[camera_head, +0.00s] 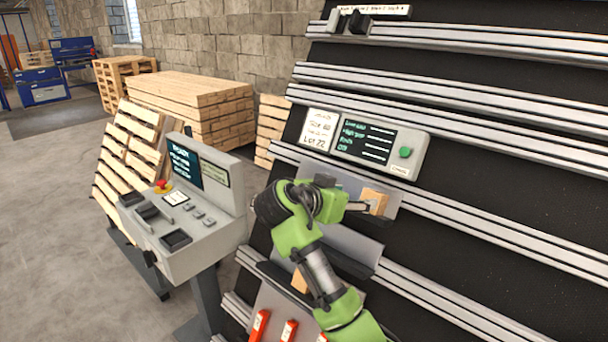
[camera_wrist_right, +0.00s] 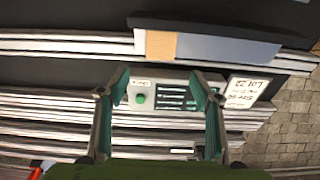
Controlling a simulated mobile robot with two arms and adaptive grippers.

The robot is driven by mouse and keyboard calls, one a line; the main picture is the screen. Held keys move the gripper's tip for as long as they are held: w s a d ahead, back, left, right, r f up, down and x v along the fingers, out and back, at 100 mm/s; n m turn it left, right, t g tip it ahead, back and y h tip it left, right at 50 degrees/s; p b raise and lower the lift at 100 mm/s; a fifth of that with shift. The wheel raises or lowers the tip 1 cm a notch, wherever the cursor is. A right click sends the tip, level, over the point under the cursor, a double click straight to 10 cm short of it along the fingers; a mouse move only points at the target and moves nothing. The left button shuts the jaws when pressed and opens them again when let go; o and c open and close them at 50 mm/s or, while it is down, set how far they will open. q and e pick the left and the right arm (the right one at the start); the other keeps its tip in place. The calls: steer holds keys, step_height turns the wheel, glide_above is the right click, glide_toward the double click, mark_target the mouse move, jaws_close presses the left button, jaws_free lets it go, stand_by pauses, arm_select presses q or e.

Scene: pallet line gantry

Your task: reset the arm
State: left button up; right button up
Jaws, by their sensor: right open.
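My right arm, green and dark grey, reaches up from the bottom of the head view. Its gripper (camera_head: 357,206) is in front of the sloping rail board, beside a wooden block (camera_head: 376,201). In the right wrist view the two fingers of the gripper (camera_wrist_right: 160,78) stand wide apart with nothing held between them. The wooden block (camera_wrist_right: 161,45) shows there above the fingertips, at the end of a grey plate (camera_wrist_right: 220,47). My arm hides part of the board and tray behind it. My left gripper is not in view.
A display panel with a green button (camera_head: 405,152) is fixed to the board above my gripper. A grey control console (camera_head: 185,255) with a red button stands left of my arm. Red-handled items (camera_head: 259,325) lie low on the board. Pallets (camera_head: 190,100) and open floor lie behind.

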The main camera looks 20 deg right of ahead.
steer(key=s+a+f+n+y, duration=0.1)
steer(key=s+f+n+y, duration=0.1)
steer(key=s+f, duration=0.45)
steer(key=s+a+f+n+g+y, duration=0.1)
steer(key=s+a+f+n+y, duration=0.15)
steer(key=f, duration=0.75)
steer(key=s+a+f+n+y, duration=0.1)
steer(key=s+f+n+y, duration=0.15)
steer(key=s+f, duration=0.4)
steer(key=s+a+f+n+g+y, duration=0.1)
steer(key=s+a+f+n, duration=0.15)
steer(key=s, duration=0.55)
steer(key=s+a+f+n+g+y, duration=0.1)
steer(key=s+a+f+n+y, duration=0.15)
steer(key=s, duration=0.45)
steer(key=s+a+f+n+y, duration=0.15)
steer(key=s+f, duration=0.25)
steer(key=s, duration=0.4)
step_height(320, 180, down, 26)
steer(key=s+g, duration=0.2)
steer(key=s+d+f+g, duration=0.1)
steer(key=s+d+f, duration=0.1)
steer(key=s+f, duration=1.4)
steer(key=shift+s+d+f+n+h, duration=0.2)
steer(key=shift+s+n+h, duration=0.15)
steer(key=shift+s, duration=0.2)
